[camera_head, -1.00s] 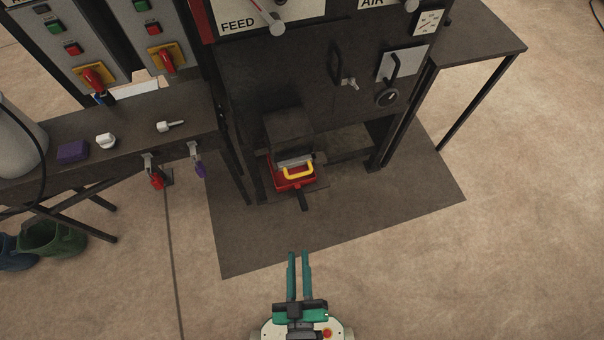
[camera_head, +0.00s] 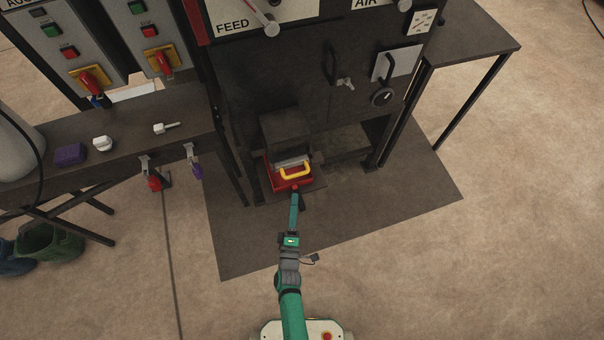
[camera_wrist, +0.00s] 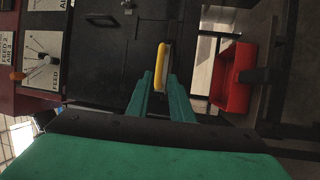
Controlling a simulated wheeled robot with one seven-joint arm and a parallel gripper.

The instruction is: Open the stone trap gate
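A yellow handle (camera_head: 296,173) stands out from the lower front of the dark machine, just below a grey bar (camera_head: 293,161). I take it for the handle of the stone trap gate; the gate plate itself is hard to make out. In the wrist view the handle (camera_wrist: 162,62) is upright in the picture, beyond and in line with the gap between my fingertips. My gripper (camera_head: 295,194) points at it from the front. In the wrist view my gripper (camera_wrist: 160,78) has its two green fingers apart, with nothing clearly held. Contact with the handle cannot be told.
A red tray (camera_wrist: 232,80) sits right beside the handle in the wrist view, low on the machine. A bench (camera_head: 190,105) stands left. The floor mat (camera_head: 380,215) is clear to the right.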

